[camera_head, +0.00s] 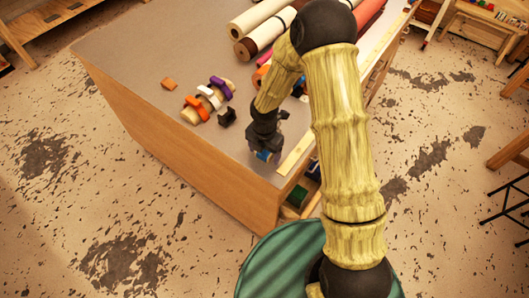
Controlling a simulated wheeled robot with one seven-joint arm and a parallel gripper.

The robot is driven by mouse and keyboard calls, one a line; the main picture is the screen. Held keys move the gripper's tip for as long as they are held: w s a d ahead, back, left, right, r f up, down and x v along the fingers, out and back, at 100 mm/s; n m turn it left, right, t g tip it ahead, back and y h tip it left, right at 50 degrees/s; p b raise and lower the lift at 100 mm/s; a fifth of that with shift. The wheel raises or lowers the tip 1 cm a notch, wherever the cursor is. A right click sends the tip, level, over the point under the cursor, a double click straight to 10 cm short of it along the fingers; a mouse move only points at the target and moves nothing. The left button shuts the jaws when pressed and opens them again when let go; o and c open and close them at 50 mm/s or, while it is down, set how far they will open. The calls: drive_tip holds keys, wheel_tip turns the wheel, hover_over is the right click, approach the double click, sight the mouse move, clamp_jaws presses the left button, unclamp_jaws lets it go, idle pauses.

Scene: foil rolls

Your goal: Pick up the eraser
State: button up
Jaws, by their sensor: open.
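My gripper (265,148) is open and points down over the near right corner of the workbench top (140,62). A small blue block (264,155) with a pale part shows right at its fingertips and may be the eraser. I cannot tell whether the fingers touch it or stand around it. A small orange block (168,84) lies alone on the bench to the left. A small black block (227,115) lies a little left of my gripper.
Small rolls and purple, white and orange pieces (208,98) lie left of the gripper. Large rolls (262,30) lie at the back. A pale wooden strip (296,153) runs along the right edge. The bench's left part is clear.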

idle(0.4)
drive_tip(key=c, duration=1.1)
drive_tip(key=shift+r, duration=0.1)
wheel_tip(320, 180, up, 10)
drive_tip(key=shift+f+b, duration=0.1)
drive_tip(key=shift+b, duration=0.5)
